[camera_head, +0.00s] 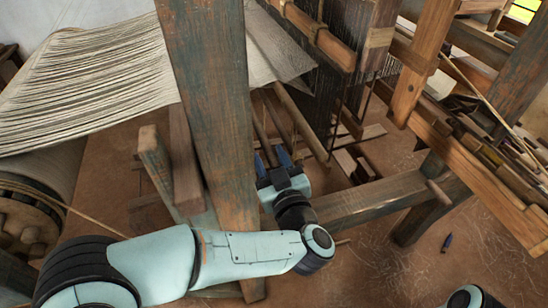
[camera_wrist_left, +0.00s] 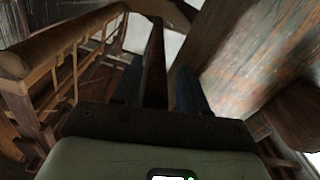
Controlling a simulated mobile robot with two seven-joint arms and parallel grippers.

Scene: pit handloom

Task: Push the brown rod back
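Several slim brown rods lie side by side under the loom in the head view; one brown rod (camera_head: 266,137) runs down toward my left gripper (camera_head: 273,161). My left gripper's two blue fingers stand apart beside the wooden post. In the left wrist view, a dark brown bar (camera_wrist_left: 155,62) lies between the fingers of the left gripper (camera_wrist_left: 158,85), lengthwise. It looks like that rod, though the view is dark. I cannot tell whether the fingers touch it. My right gripper is out of view; only a bit of that arm shows at the bottom right.
A thick wooden post (camera_head: 212,90) stands close to the left of my gripper. A low crossbeam (camera_head: 370,200) runs just to its right. White warp threads (camera_head: 85,80) stretch at the upper left. The earthen floor (camera_head: 385,270) at the lower right is mostly clear.

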